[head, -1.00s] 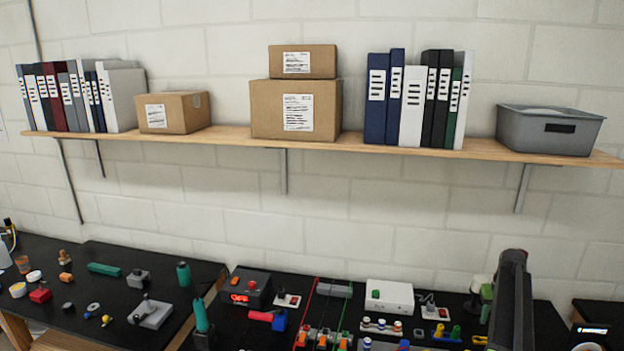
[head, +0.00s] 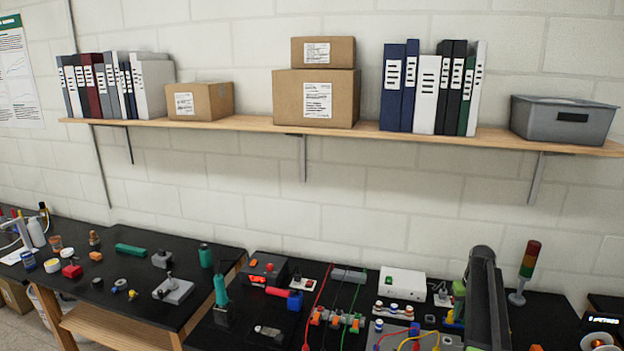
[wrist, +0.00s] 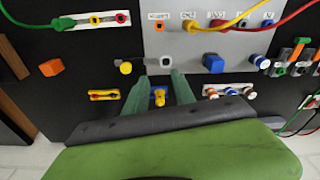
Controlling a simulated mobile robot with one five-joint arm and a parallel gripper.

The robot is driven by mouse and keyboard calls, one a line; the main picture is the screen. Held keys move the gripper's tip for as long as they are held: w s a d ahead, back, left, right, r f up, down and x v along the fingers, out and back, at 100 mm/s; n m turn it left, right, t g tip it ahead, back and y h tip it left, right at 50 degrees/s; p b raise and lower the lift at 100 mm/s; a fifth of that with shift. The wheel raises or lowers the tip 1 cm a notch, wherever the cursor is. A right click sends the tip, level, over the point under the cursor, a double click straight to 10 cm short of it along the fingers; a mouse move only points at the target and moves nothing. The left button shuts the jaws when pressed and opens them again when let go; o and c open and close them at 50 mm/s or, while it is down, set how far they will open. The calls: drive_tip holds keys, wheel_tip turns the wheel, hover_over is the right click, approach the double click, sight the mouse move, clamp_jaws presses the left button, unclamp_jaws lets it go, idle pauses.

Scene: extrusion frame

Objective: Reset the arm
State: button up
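My gripper (wrist: 160,78) shows in the wrist view with two green fingers apart and a gap between them, so it is open. A small yellow and blue part (wrist: 158,97) shows in the gap, but it looks like it lies on the bench below, not held.
Coloured parts cover the black bench (head: 125,285). A signal tower (head: 528,265) stands right of my arm. A wooden shelf (head: 255,124) holds boxes, binders and a bin.

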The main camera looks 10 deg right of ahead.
drive_tip(key=a+f+n+b, duration=0.1)
drive_tip(key=a+f+b, duration=0.1)
drive_tip(key=a, duration=0.8)
drive_tip(key=s+a+f+n+b, duration=0.1)
drive_tip(key=a+f+b, duration=0.1)
drive_tip(key=a, duration=0.8)
drive_tip(key=s+a+f+n+b, duration=0.1)
drive_tip(key=a+f+b, duration=0.2)
drive_tip(key=a, duration=0.8)
drive_tip(key=shift+f+n, duration=0.3)
drive_tip(key=shift+f, duration=0.15)
drive_tip(key=s+a+f+m+g+b, duration=0.1)
drive_tip(key=s+a+f+b, duration=0.1)
drive_tip(key=s+a, duration=0.9)
drive_tip(key=s, duration=0.2)
drive_tip(key=shift+s+a, duration=0.15)
drive_tip(key=shift+s, duration=0.25)
